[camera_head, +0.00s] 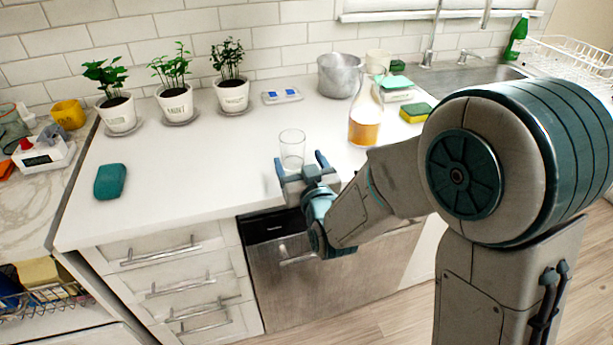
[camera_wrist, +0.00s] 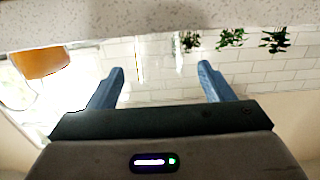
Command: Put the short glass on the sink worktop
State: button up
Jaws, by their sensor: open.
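The short glass (camera_head: 292,146) is clear and upright. In the head view it appears to stand on the white sink worktop (camera_head: 190,180), near the front edge above the dishwasher. My gripper (camera_head: 300,165) is open at the glass's near side, with one blue finger to each side of its lower part. In the wrist view my gripper (camera_wrist: 162,72) shows its two fingers spread, with faint upright outlines of clear glass between them. I cannot tell whether the fingers touch the glass. The sink (camera_head: 465,78) is at the back right.
A bottle with amber liquid (camera_head: 364,132) stands right of the glass, near my arm. A sponge (camera_head: 415,113) and a metal pot (camera_head: 339,80) are behind. Several potted plants (camera_head: 233,95) line the wall. A teal object (camera_head: 110,181) lies left; the worktop between is clear.

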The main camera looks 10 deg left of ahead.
jog(key=shift+v, duration=2.2)
jog(key=s+d+f+m+g+h, duration=0.1)
jog(key=d+f+m+g+h, duration=0.15)
jog(key=d, duration=0.55)
jog(key=d+f+m+g+h, duration=0.1)
jog(key=d+g+h, duration=0.25)
jog(key=d, duration=0.45)
jog(key=s+d+m+g+h, duration=0.3)
jog(key=s+d+g, duration=0.4)
jog(key=s+d, duration=0.5)
jog(key=s, duration=0.3)
jog(key=shift+s+r, duration=0.35)
